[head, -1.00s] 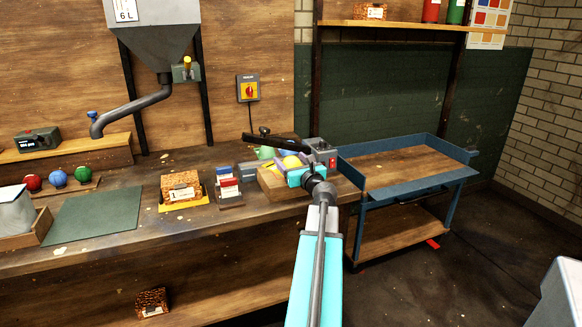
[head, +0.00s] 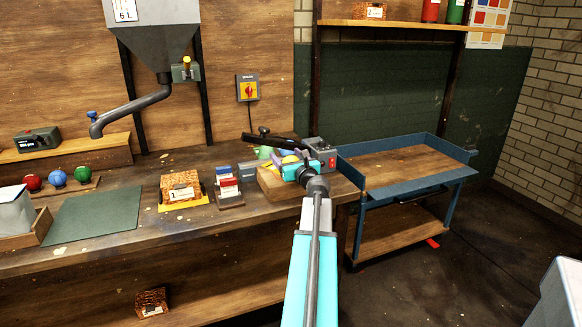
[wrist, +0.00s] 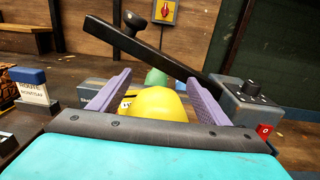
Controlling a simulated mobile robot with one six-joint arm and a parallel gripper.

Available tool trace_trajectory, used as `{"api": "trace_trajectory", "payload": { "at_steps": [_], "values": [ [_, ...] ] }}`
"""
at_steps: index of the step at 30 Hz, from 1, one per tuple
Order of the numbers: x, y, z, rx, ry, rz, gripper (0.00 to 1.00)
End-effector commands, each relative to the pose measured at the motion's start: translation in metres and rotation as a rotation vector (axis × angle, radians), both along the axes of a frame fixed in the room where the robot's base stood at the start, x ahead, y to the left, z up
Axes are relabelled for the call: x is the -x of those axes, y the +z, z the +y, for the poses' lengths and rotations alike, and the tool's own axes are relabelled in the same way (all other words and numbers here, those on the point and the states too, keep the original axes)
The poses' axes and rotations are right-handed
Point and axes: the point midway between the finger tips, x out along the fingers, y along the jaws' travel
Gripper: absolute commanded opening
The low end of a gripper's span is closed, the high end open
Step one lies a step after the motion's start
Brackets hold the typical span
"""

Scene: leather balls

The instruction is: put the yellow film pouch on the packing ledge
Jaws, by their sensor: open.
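The yellow film pouch (wrist: 158,104) shows in the wrist view as a rounded yellow shape with a small white label at its left. It lies between the two purple fingers of my gripper (wrist: 160,88), which are open on either side of it; I cannot tell whether they touch it. In the head view a little of the yellow pouch (head: 290,159) shows behind my gripper (head: 284,157), over the wooden block (head: 270,182) on the bench. No label marks the packing ledge; a raised wooden ledge (head: 95,147) runs along the back left of the bench.
A sealer with a black lever (head: 275,140) and a grey box with a red switch (head: 322,154) stands close to my gripper. Small boxes (head: 228,187) and an orange patterned package (head: 181,186) lie left. A blue-rimmed table (head: 410,165) at right is bare.

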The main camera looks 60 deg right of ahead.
Motion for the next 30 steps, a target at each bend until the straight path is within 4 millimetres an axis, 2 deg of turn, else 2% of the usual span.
{"api": "trace_trajectory", "payload": {
  "at_steps": [1,11,22,30],
  "values": [
    [0.000,0.000,0.000,0.000,0.000,0.000,0.70],
    [0.000,0.001,0.000,0.001,0.001,-0.001,0.15],
    [-0.001,0.005,0.000,0.001,0.001,0.000,0.15],
    [-0.001,0.028,0.000,0.002,0.002,-0.001,0.15]
  ]
}}
